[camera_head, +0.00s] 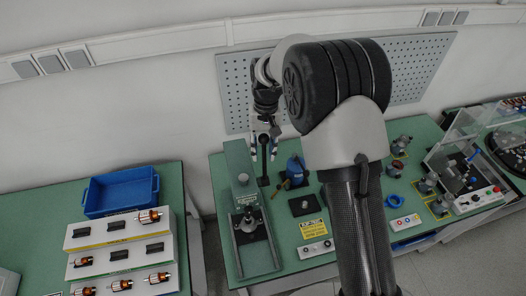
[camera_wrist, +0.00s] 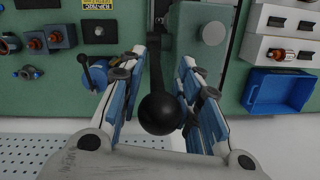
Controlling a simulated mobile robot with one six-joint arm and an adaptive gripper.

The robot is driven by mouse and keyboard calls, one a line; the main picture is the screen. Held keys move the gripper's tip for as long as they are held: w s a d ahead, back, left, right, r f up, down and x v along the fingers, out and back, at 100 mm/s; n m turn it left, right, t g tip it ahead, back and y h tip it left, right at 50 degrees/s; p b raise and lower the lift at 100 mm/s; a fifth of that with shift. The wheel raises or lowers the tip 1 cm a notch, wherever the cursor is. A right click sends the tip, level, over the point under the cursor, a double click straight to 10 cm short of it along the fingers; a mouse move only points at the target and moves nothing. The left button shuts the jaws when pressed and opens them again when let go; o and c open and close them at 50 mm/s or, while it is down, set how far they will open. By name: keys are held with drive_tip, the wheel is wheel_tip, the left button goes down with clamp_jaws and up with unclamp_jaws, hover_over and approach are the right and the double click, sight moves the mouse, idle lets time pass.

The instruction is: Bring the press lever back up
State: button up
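The press (camera_head: 241,185) is a green column on a grey base at the left end of the right-hand bench. Its black lever (camera_head: 263,170) stands out beside the column and ends in a round black knob. In the wrist view the knob (camera_wrist: 160,114) sits between the two fingers, with the lever arm (camera_wrist: 156,70) running away behind it. My gripper (camera_head: 263,148) is at the lever's knob end. In the wrist view my gripper (camera_wrist: 170,58) is open, its blue-padded fingers on either side of the knob with gaps showing. A metal part (camera_head: 247,222) stands on the press base.
A blue device with a small black handle (camera_head: 295,172) stands just right of the lever. A black block (camera_head: 305,205) and a yellow sign (camera_head: 311,229) lie nearer. A pegboard (camera_head: 236,95) is on the wall behind. A blue bin (camera_head: 121,191) sits on the left bench.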

drive_tip(key=r, duration=0.7)
drive_tip(key=w+r, duration=0.1)
drive_tip(key=r, duration=0.2)
drive_tip(key=shift+w+d+r, duration=0.1)
drive_tip(key=shift+d+r, duration=0.15)
drive_tip(key=shift+r, duration=0.05)
drive_tip(key=shift+s+d+b, duration=0.25)
drive_tip(key=shift+d+b, duration=0.1)
drive_tip(key=shift+b, duration=0.3)
drive_tip(key=s+d+t+b, duration=0.2)
drive_tip(key=s+d+b, duration=0.5)
drive_tip(key=s+b, duration=0.15)
drive_tip(key=s+d+f+t+b, duration=0.2)
drive_tip(key=s+d+f+b, duration=0.2)
drive_tip(key=s+f+b, duration=0.4)
drive_tip(key=s+d+f+m+t+b, duration=0.1)
drive_tip(key=s+d+f+t+b, duration=0.1)
drive_tip(key=s+f+b, duration=0.7)
drive_tip(key=s+d, duration=0.1)
drive_tip(key=s, duration=0.4)
drive_tip(key=shift+d+f, duration=0.2)
drive_tip(key=shift+d, duration=0.2)
